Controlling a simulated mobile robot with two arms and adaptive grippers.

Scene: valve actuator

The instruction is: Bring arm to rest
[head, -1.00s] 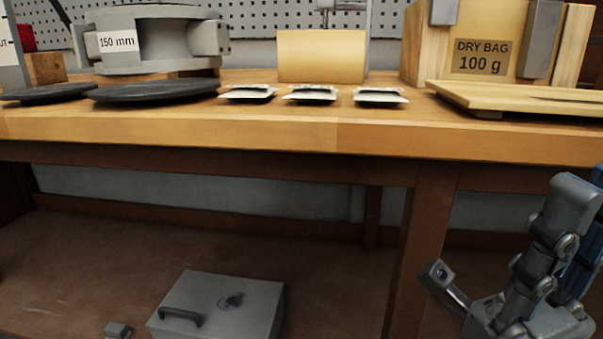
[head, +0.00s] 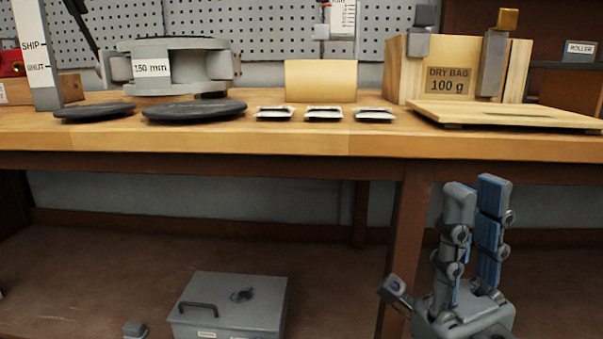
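My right gripper (head: 476,187) stands at the lower right of the head view, in front of the bench and below its top. Its two fingers point up, with blue pads showing. The fingers are apart, seen at a slant, and nothing shows between them. It touches nothing that I can see. My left gripper and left arm are not in view.
The wooden bench (head: 290,146) crosses the view. On it are a 150 mm grey housing (head: 140,69), dark discs (head: 195,110), small packets (head: 323,113), a dry bag box (head: 450,82) and a wooden board (head: 500,115). A grey case (head: 228,303) sits below.

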